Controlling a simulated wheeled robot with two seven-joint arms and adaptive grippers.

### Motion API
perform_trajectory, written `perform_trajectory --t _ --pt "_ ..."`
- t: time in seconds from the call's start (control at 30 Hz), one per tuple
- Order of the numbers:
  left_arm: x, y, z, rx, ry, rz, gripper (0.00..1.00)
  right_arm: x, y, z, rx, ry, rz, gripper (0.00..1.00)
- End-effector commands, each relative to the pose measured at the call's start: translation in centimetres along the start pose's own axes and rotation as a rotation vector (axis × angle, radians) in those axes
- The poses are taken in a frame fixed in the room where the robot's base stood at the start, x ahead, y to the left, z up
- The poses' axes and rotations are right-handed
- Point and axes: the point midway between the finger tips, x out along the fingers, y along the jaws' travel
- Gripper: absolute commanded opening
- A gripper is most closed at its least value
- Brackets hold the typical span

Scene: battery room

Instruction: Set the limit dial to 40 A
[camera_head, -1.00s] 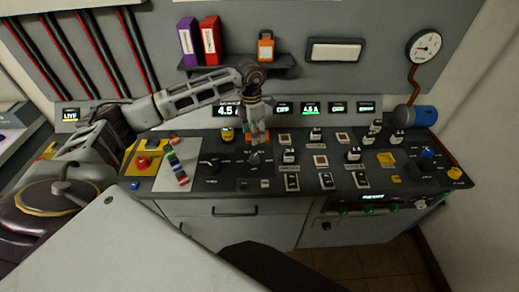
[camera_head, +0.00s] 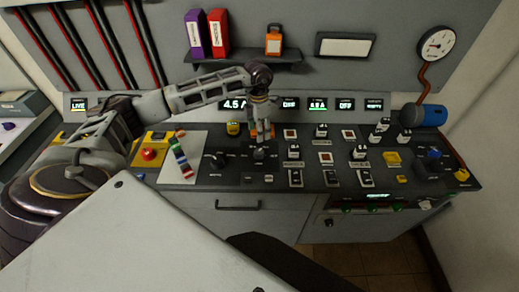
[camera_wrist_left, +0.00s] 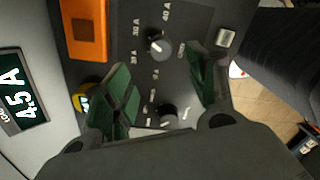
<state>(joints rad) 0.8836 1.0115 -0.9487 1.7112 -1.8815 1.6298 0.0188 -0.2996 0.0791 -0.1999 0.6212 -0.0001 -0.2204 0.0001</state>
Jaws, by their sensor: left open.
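The limit dial (camera_wrist_left: 158,45) is a dark round knob with a pale mark, with 30 A and 40 A labels beside it in the left wrist view. The mark is too small to read surely, but it does not seem to face 40 A. In the head view the dial (camera_head: 260,153) sits just in front of my left gripper (camera_head: 262,136). In the wrist view my left gripper (camera_wrist_left: 160,85) is open and empty, its green-padded fingers spread above the panel. The dial lies beyond the fingertips and looks untouched. My right gripper is not in view.
A second dark knob (camera_wrist_left: 168,113) lies between the fingers in the wrist view. An orange block (camera_wrist_left: 84,28) and a yellow-ringed button (camera_wrist_left: 82,98) are close by. A display (camera_wrist_left: 22,92) reads 4.5 A. Several switches (camera_head: 295,178) stand to the right on the panel.

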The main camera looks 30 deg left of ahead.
Motion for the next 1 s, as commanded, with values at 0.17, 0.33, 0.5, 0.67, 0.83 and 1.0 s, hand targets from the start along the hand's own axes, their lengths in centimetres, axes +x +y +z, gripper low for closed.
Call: perform_trajectory --t 0.17,0.33,0.5,0.67,0.83,1.0 --pt "2.3 -0.1 -0.1 0.000 0.004 -0.003 0.58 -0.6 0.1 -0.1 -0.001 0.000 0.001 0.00" --pt "4.6 -0.1 0.0 0.000 0.003 -0.003 0.58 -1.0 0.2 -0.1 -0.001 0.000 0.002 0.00" --pt "6.8 -0.1 -0.1 0.000 0.003 -0.003 0.58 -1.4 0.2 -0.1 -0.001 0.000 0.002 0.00" --pt "8.9 -0.1 -0.1 0.001 0.004 -0.002 0.58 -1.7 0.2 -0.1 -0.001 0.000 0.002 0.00" --pt "10.4 -0.1 0.0 0.000 0.002 -0.002 0.58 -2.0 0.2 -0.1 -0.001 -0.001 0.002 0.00" --pt "11.2 -0.1 0.0 0.001 0.001 -0.001 0.58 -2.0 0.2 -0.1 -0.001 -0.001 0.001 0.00"
